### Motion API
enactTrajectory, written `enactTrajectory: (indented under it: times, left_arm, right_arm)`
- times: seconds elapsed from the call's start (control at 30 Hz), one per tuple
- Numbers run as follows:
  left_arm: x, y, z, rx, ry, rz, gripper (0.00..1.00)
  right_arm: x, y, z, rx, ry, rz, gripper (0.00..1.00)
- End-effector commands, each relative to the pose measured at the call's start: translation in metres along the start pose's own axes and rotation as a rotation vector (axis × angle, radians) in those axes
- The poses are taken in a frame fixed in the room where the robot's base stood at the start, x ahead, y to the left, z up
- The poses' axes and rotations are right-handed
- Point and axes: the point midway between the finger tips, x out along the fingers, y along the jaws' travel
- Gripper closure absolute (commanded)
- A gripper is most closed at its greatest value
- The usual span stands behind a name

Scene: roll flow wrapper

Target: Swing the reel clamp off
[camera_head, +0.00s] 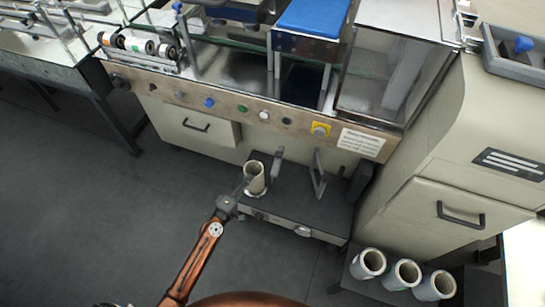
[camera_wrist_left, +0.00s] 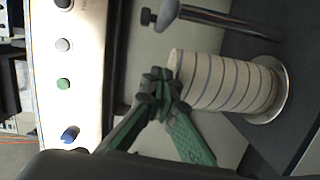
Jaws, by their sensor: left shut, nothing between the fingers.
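A pale cylindrical reel (camera_head: 255,178) stands on a dark shelf (camera_head: 318,212) below the machine's button panel. In the left wrist view the reel (camera_wrist_left: 228,84) has dark rings and a metal flange (camera_wrist_left: 270,90) at its base. A grey upright piece (camera_head: 277,163) beside it may be the reel clamp. In the left wrist view a metal bar with a rounded end and dark knob (camera_wrist_left: 168,14) lies beside the reel, apart from my fingers. My left gripper (camera_head: 242,188) is shut and empty; its green fingers (camera_wrist_left: 160,82) meet close beside the reel's end. My right gripper is not in view.
Three white rolls (camera_head: 403,273) stand on a low dark surface at the lower right. A grey bracket (camera_head: 318,175) rises from the shelf right of the reel. Drawers (camera_head: 460,212) and the button panel (camera_head: 243,108) border the shelf. The floor at left is clear.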

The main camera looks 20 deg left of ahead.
Motion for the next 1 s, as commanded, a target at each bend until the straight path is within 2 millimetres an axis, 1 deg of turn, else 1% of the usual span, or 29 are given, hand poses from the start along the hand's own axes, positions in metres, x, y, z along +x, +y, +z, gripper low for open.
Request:
enactTrajectory:
  times: [0.03,0.1,0.2,0.27,0.37,0.57,0.73,0.77,0.8,1.0]
  left_arm:
    - [0.007,0.008,-0.003,-0.034,0.013,0.026,1.00]
    - [0.013,0.018,-0.007,-0.072,0.028,0.050,1.00]
    - [0.021,0.025,-0.010,-0.093,0.037,0.065,1.00]
    - [0.027,0.026,-0.010,-0.094,0.038,0.065,1.00]
    - [0.044,0.028,-0.010,-0.093,0.037,0.065,1.00]
    - [0.085,0.028,-0.011,-0.092,0.036,0.063,1.00]
    - [0.118,0.028,-0.013,-0.091,0.036,0.061,1.00]
    - [0.118,0.030,-0.005,-0.095,0.035,0.060,1.00]
    - [0.118,0.031,0.002,-0.095,0.035,0.061,1.00]
    - [0.123,0.033,0.021,-0.091,0.036,0.060,1.00]
  right_arm:
    - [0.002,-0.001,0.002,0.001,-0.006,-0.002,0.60]
    - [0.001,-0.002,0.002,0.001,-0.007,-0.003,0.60]
    - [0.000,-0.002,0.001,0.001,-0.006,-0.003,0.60]
    - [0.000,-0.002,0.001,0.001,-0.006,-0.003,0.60]
    - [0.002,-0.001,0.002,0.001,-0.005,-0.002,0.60]
    - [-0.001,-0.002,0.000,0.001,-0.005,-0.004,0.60]
    - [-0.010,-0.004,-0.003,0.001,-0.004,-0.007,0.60]
    - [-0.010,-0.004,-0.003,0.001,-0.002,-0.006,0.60]
    - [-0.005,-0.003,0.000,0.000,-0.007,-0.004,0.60]
    - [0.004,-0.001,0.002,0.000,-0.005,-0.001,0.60]
